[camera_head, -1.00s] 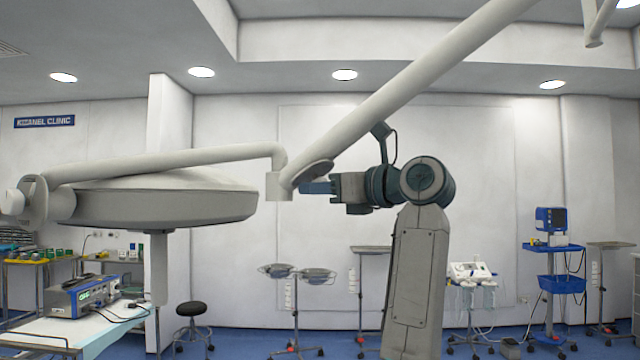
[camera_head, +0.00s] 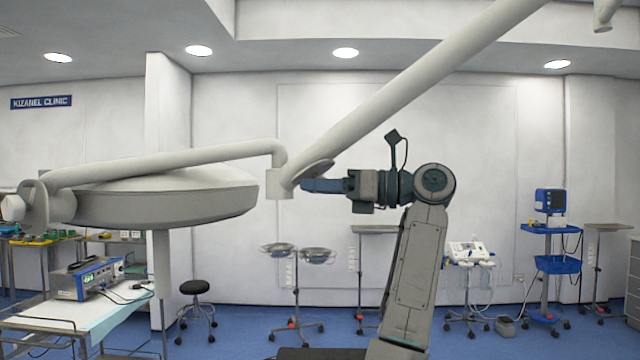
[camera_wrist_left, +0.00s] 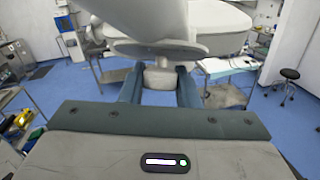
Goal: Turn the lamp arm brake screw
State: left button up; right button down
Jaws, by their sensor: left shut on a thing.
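The lamp arm (camera_head: 430,78) is a long pale tube slanting down to a joint (camera_head: 278,183), where a thinner tube leads left to the large round lamp head (camera_head: 165,199). My left gripper (camera_head: 305,186) points left and touches this joint from the right. The brake screw is hidden in the head view. My right gripper is not in view.
A white table (camera_head: 85,315) with a blue device (camera_head: 95,278) stands at lower left. A black stool (camera_head: 195,288), basin stands (camera_head: 295,255) and a blue trolley (camera_head: 551,265) stand further back. The air around the joint is otherwise clear.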

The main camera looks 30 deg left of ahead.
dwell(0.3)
pick_arm(q)
jog(key=o, duration=1)
jog(key=shift+d, duration=0.1)
jog(key=b+v, duration=0.2)
jog(key=v, duration=0.8)
jog(key=shift+w+d, duration=0.2)
jog(key=shift+d, duration=0.15)
